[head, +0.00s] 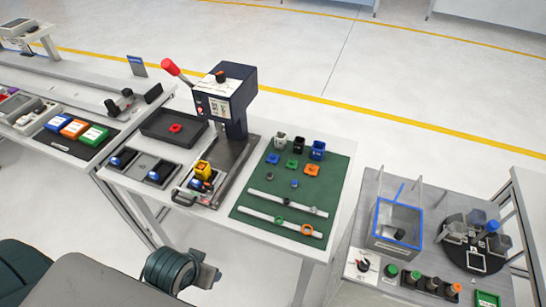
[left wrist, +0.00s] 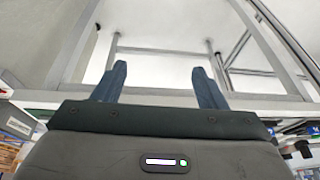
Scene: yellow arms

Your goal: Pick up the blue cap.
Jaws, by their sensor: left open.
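A small flat blue part, which looks like the blue cap (head: 272,158), lies on the green mat (head: 247,203) on the white table in the head view. Beside it lie a similar green part (head: 291,163) and an orange part (head: 312,170). My left gripper (left wrist: 158,68) shows in the left wrist view with its two dark blue fingers wide apart and nothing between them. It faces table legs and floor, and the cap is not in that view. In the head view I cannot make out its fingers. My right gripper is in neither view.
A press (head: 227,92) with a red-knobbed lever stands left of the mat. A black tray (head: 155,129) holds a red part. Small boxes (head: 317,150) stand at the mat's back, and rails (head: 284,224) cross its front. A grey workstation with a blue-rimmed bin (head: 377,224) is at right.

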